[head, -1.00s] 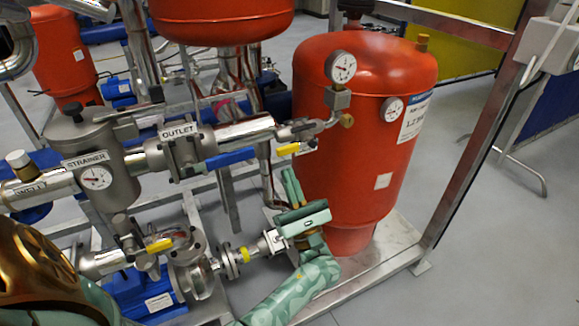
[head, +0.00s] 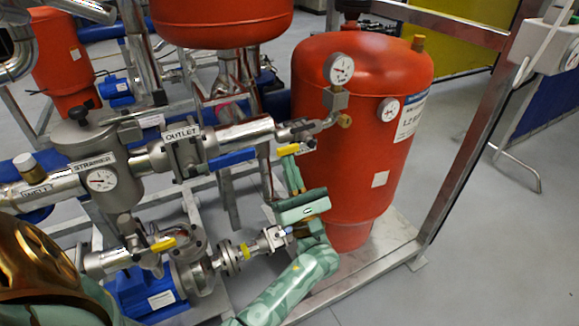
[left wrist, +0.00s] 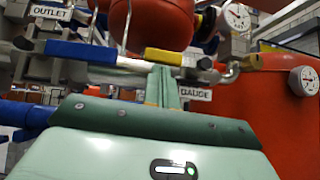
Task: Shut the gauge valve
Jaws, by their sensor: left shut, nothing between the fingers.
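The gauge valve's yellow lever (head: 288,149) is on the small pipe branch right of the OUTLET label, below the pressure gauge (head: 339,68). In the left wrist view the yellow lever (left wrist: 163,57) lies roughly along the pipe, above the GAUGE label (left wrist: 196,93). My left gripper (head: 290,163) has its fingers shut and empty, pointing up just below the lever. In the left wrist view its fingertips (left wrist: 163,76) reach up close to the lever's underside; I cannot tell whether they touch. My right gripper is not in view.
A red tank (head: 350,130) stands right of my left gripper. A blue lever (head: 231,158) lies along the OUTLET pipe to the left. A STRAINER body (head: 100,160) and another yellow lever (head: 163,244) are farther left. Bare floor lies at the right.

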